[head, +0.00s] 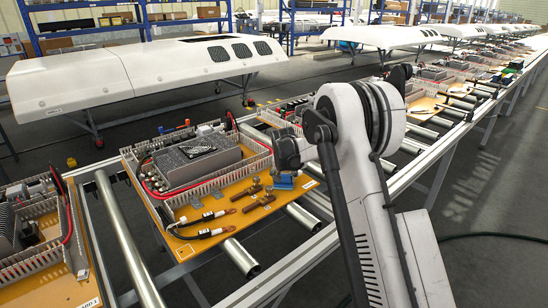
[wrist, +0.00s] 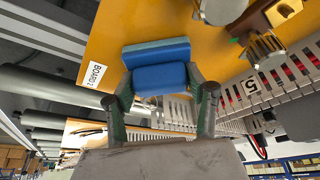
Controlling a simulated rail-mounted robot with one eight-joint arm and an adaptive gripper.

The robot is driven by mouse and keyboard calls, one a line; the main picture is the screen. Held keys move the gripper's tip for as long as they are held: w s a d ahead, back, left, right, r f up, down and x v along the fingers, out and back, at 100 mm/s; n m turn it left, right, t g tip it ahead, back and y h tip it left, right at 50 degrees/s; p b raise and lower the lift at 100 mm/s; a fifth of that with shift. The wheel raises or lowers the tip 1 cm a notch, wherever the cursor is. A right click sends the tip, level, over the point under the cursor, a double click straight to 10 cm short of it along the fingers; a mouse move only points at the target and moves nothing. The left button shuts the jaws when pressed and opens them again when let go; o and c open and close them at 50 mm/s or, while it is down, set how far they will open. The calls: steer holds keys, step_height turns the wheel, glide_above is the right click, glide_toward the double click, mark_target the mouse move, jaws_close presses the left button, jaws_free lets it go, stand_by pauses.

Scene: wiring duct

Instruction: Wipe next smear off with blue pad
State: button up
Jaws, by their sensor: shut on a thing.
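My gripper (wrist: 163,92) is shut on the blue pad (wrist: 158,72), with one finger on each side of it. The pad is a flat blue block with a lighter far face. It is over the bare orange board (wrist: 120,25), close to its edge; I cannot tell whether it touches. In the head view the pad (head: 284,182) shows at the front right of the board (head: 190,248), below my gripper, whose fingertips are not clear there. No smear can be made out for certain; the pad may cover one.
A "BOARD 2" label (wrist: 93,73) lies left of the pad. Brown-and-metal parts (head: 262,201) and black cables with copper ends (head: 205,219) sit near the pad. Slotted grey wiring ducts (head: 215,182) and a metal box (head: 197,160) stand behind. Rollers (head: 240,257) run under the board.

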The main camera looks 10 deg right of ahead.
steer(key=shift+w+a+f, duration=0.1)
steer(key=shift+w+a, duration=0.35)
steer(key=shift+w, duration=0.45)
steer(key=shift+w+a, duration=0.45)
steer(key=shift+w, duration=0.4)
steer(key=shift+w+a+r, duration=0.25)
steer(key=shift+w+a, duration=0.05)
steer(key=shift+w, duration=0.2)
step_height(320, 180, up, 8)
steer(key=p, duration=0.2)
